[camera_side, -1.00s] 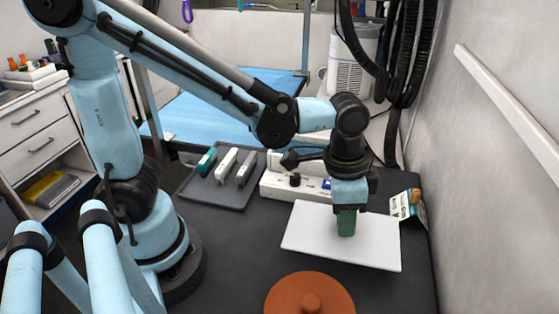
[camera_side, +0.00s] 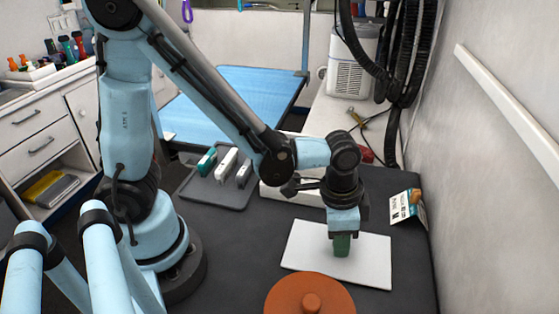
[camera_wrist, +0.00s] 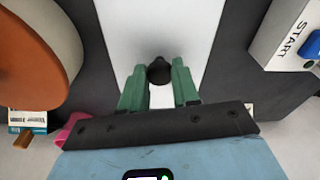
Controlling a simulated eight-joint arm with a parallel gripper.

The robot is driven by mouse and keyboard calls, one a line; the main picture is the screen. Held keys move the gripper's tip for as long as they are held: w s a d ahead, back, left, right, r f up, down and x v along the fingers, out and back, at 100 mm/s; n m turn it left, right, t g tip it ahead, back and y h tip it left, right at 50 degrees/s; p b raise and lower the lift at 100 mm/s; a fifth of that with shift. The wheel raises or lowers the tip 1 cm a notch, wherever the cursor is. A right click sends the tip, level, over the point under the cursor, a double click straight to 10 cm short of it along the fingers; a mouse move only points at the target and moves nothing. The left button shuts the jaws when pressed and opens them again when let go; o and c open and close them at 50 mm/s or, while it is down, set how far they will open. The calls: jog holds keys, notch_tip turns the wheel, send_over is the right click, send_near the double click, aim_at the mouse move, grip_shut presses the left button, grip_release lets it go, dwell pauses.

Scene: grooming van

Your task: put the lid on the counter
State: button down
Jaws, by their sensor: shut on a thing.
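The lid (camera_side: 305,255) is a flat white rectangular panel with a black knob (camera_wrist: 159,71), which the wrist view shows between my fingers. My gripper (camera_side: 342,252) points down over the lid with its green fingers shut on the knob; it also shows in the wrist view (camera_wrist: 159,88). The lid lies level over the dark grey counter (camera_side: 412,265). I cannot tell whether its underside touches the counter.
A round orange-brown piece with a knob (camera_side: 285,298) is close in front of the lid. A grey tray (camera_side: 232,200) with several clippers lies behind left. A white box marked START (camera_wrist: 285,35) stands behind the lid. A small card (camera_side: 404,206) is near the right wall.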

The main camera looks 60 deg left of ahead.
aim_at(330, 250)
jog(key=shift+f, duration=0.1)
jog(key=c, duration=0.8)
grip_release()
notch_tip(330, 250, up, 12)
jog(key=s, duration=0.1)
jog(key=a+n+t, duration=0.2)
jog(key=a, duration=0.2)
jog(key=a+n+t, duration=0.2)
jog(key=a, duration=0.2)
jog(key=a+n+t, duration=0.2)
jog(key=a, duration=0.3)
jog(key=shift+s+n+y, duration=0.3)
jog(key=shift+n+y, duration=0.1)
